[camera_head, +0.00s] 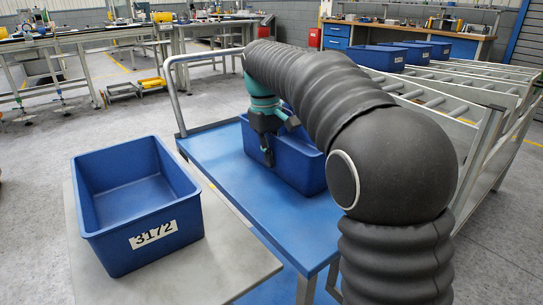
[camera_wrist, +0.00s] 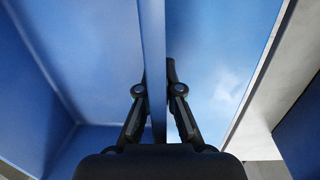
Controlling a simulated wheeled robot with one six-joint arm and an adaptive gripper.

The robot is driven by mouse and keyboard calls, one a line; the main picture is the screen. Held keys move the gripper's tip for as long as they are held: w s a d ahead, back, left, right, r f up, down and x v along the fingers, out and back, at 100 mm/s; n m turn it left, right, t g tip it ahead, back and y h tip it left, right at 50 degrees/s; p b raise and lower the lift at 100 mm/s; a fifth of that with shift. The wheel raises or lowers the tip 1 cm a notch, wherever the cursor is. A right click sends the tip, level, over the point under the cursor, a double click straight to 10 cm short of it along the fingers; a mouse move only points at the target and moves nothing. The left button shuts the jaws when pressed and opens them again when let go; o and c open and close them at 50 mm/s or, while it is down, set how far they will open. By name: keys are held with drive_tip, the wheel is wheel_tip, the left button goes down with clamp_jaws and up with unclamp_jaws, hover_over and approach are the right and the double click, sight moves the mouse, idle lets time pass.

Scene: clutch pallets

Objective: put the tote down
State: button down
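A blue tote (camera_head: 310,165) is at the blue cart top (camera_head: 222,165), partly hidden behind my arm. I cannot tell whether its base touches the cart or hangs just above it. My gripper (camera_head: 268,148) points down at the tote's near left wall. In the wrist view my gripper (camera_wrist: 157,88) has one finger on each side of the tote wall (camera_wrist: 153,40), closed on it. The tote's inside is on the left there, and the cart top (camera_wrist: 215,70) is on the right.
Another blue tote (camera_head: 135,190), marked 3172 and empty, stands on a grey table (camera_head: 215,262) left of the cart. The cart's push handle (camera_head: 178,98) rises at its far left. A roller conveyor (camera_head: 440,90) with several blue totes (camera_head: 376,58) is behind right.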

drive_tip(key=c, duration=1.3)
unclamp_jaws()
drive_tip(key=shift+f, duration=0.1)
drive_tip(key=r, duration=0.8)
drive_tip(key=a+r+p, duration=0.1)
drive_tip(key=r, duration=0.3)
drive_tip(key=shift+w+r, duration=0.1)
drive_tip(key=shift+w, duration=0.05)
